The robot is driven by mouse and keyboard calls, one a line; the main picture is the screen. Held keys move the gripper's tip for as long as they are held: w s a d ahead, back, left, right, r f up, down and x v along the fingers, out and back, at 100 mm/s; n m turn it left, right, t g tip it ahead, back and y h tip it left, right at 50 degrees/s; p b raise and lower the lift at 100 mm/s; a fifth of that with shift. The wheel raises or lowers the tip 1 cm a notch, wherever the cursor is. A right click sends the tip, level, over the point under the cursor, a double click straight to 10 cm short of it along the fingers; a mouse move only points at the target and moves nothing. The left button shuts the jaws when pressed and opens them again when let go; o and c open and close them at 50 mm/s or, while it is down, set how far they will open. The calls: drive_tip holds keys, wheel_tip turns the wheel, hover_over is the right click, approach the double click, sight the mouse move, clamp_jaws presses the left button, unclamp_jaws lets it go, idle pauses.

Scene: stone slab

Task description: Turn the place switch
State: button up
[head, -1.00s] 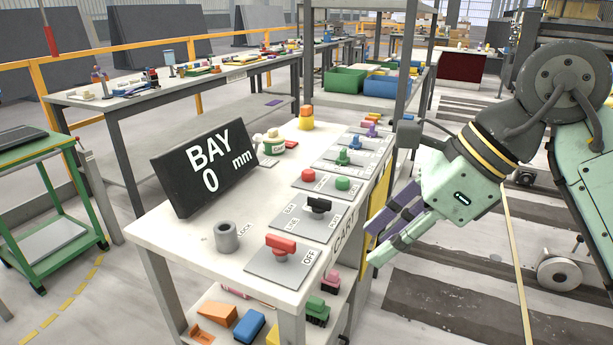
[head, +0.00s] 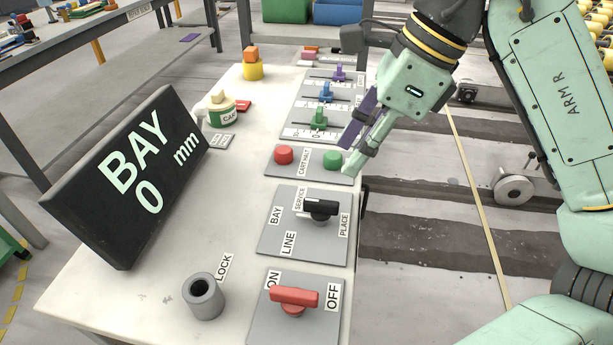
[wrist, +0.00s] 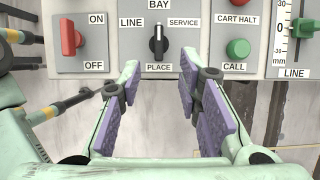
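The place switch is a black knob (head: 320,208) on a grey plate (head: 280,240) marked BAY, LINE, SERVICE and PLACE. In the wrist view the knob (wrist: 158,42) stands in line with BAY above and PLACE below; which end is its pointer is hard to tell. My gripper (head: 352,160) is beside the bench's right edge in the head view, near the green button, apart from the knob. In the wrist view my gripper (wrist: 158,88) is open, its purple-padded fingers spread below the PLACE label with nothing between them.
A red ON/OFF switch (head: 293,298) is on one side of the knob plate. Red (head: 284,155) and green (head: 332,160) buttons and several sliders are on the other. A black display (head: 125,180) reads BAY 0 mm. A grey cylinder (head: 203,297) stands by the LOCK label.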

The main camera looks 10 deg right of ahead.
sight(322, 201)
drive_tip(key=p+x, duration=0.1)
drive_tip(key=x, duration=0.9)
drive_tip(key=shift+s+a+f, duration=0.1)
drive_tip(key=shift+a+f, duration=0.05)
drive_tip(key=shift+f, duration=0.1)
clamp_jaws()
